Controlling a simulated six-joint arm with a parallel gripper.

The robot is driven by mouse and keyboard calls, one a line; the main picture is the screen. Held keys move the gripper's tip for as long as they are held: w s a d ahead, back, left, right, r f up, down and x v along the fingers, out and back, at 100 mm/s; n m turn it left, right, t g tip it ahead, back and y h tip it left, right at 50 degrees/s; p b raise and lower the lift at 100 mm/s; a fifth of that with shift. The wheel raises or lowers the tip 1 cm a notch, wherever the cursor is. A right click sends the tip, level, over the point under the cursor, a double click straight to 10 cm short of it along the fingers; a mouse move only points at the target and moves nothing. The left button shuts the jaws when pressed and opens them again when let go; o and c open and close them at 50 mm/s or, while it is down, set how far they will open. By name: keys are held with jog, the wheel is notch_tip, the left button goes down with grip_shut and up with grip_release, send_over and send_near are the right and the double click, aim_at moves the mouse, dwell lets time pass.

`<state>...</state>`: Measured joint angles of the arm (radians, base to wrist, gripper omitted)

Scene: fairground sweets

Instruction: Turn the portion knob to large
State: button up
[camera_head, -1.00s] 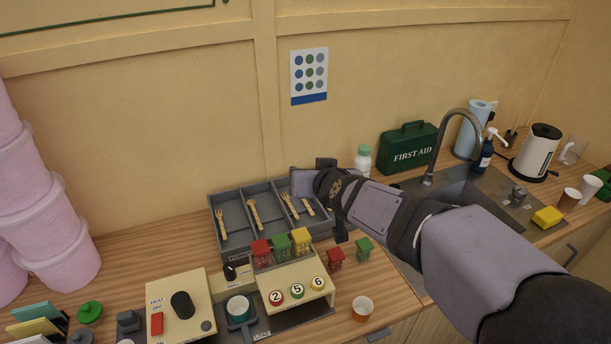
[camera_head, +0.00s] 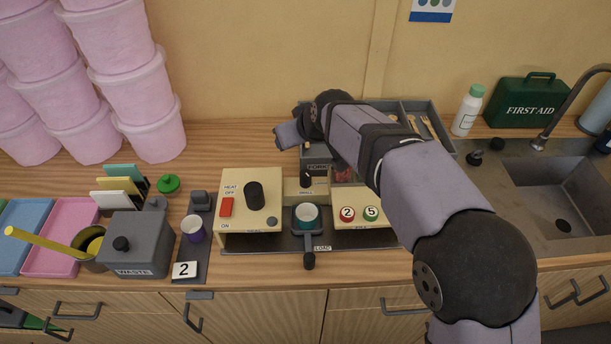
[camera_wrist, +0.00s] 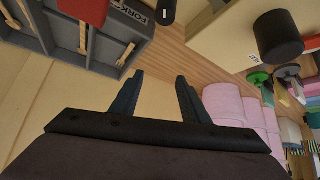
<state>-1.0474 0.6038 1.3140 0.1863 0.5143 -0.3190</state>
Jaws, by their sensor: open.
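In the head view a small black knob (camera_head: 306,177), which looks like the portion knob, stands on a low beige block between two beige panels. A small label in front of it seems to read SMALL; its pointer direction is too small to tell. My gripper (camera_head: 286,134) is behind and above the knob, apart from it, near the fork tray. In the wrist view my gripper (camera_wrist: 158,88) is open with nothing between the fingers. A small black knob with a white mark (camera_wrist: 166,11) shows at the top edge there, beyond the fingers.
A larger black knob (camera_head: 255,195) and a red switch (camera_head: 226,207) are on the heat panel to the left. The grey fork tray (camera_head: 443,139) lies behind my arm. A teal cup (camera_head: 307,214) stands in front. Pink tubs (camera_head: 122,45) are stacked back left.

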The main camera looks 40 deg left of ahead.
aim_at(306, 172)
jog(key=s+d+f+m+g+h, duration=0.1)
jog(key=d+f+h, duration=0.1)
jog(key=d, duration=0.4)
jog(key=shift+s+d+h, duration=0.35)
jog(key=shift+h, duration=0.45)
jog(key=shift+f, duration=0.15)
jog(key=shift+p+x, duration=1.3)
jog(key=shift+x, duration=2.25)
jog(key=shift+a, duration=0.1)
grip_shut()
